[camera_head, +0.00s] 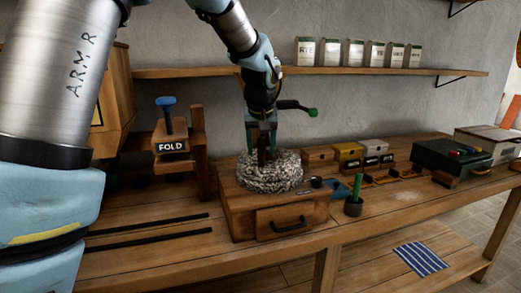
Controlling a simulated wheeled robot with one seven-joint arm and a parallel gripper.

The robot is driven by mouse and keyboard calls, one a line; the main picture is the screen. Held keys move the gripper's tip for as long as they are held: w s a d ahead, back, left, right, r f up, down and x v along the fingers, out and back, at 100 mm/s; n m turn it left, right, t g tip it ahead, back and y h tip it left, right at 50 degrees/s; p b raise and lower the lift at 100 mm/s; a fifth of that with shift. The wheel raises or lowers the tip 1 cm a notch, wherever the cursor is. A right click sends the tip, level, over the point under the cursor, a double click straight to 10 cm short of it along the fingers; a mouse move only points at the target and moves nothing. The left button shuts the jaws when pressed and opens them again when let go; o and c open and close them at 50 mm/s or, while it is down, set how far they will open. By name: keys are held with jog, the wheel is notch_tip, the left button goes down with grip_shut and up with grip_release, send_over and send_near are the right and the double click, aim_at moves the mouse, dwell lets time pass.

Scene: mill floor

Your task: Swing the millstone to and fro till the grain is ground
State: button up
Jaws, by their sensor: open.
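The millstone (269,178), a round speckled grey stone, lies on top of a wooden box (237,210) with a front drawer (292,218). My gripper (262,150) points down over the stone's middle, around or just in front of a dark upright post; I cannot tell whether it touches it. The jaws are open. A dark bar with a green end (312,112) sticks out to the right at my wrist; what it is fixed to is unclear. The drawer looks shut, and no grain can be made out.
A wooden stand labelled FOLD with a blue knob (166,101) stands left of the mill. A dark cup with a green stick (354,206), small wooden boxes (348,152) and a green case (452,158) are to the right. A shelf (200,72) with white canisters runs behind.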

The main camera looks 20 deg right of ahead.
jog(key=shift+x, duration=1.1)
grip_shut()
dwell(0.7)
